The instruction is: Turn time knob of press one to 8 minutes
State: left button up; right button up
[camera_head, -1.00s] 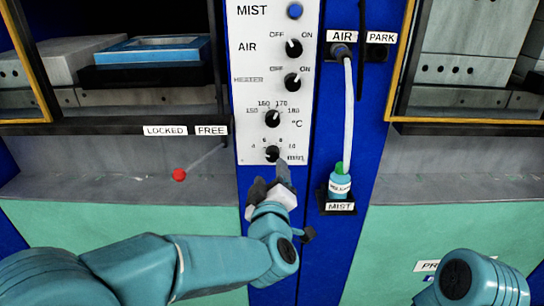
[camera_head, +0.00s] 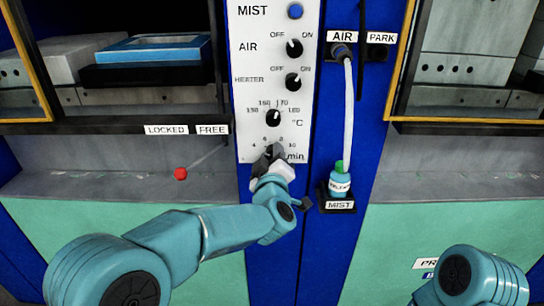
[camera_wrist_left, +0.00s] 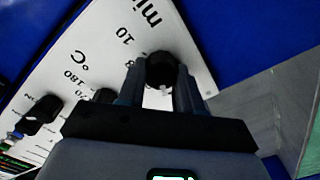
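The black time knob (camera_wrist_left: 160,70) shows in the left wrist view, between the two fingers of my left gripper (camera_wrist_left: 160,88). The fingers lie close along both sides of it, with no clear gap. In the head view my left gripper (camera_head: 269,157) covers most of the knob, so its setting cannot be read. A small light mark shows on the knob's lower side in the wrist view. My right gripper is out of view.
The temperature knob (camera_head: 273,118) sits just above, with the heater knob (camera_head: 293,82) and air knob (camera_head: 294,48) higher. A MIST bottle (camera_head: 340,183) with a white hose (camera_head: 348,110) stands to the right. A red-tipped lever (camera_head: 180,174) is to the left.

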pick_arm(q)
jog(key=shift+r+m, duration=0.1)
jog(key=shift+m, duration=0.2)
jog(key=m+p, duration=0.3)
jog(key=m, duration=0.2)
jog(key=m+p, duration=0.3)
jog(key=m, duration=0.3)
jog(key=m+p, duration=0.3)
jog(key=m, duration=0.2)
jog(key=shift+d+m, duration=0.25)
jog(key=shift+m, duration=0.45)
jog(key=o, duration=1)
jog(key=shift+o, duration=0.2)
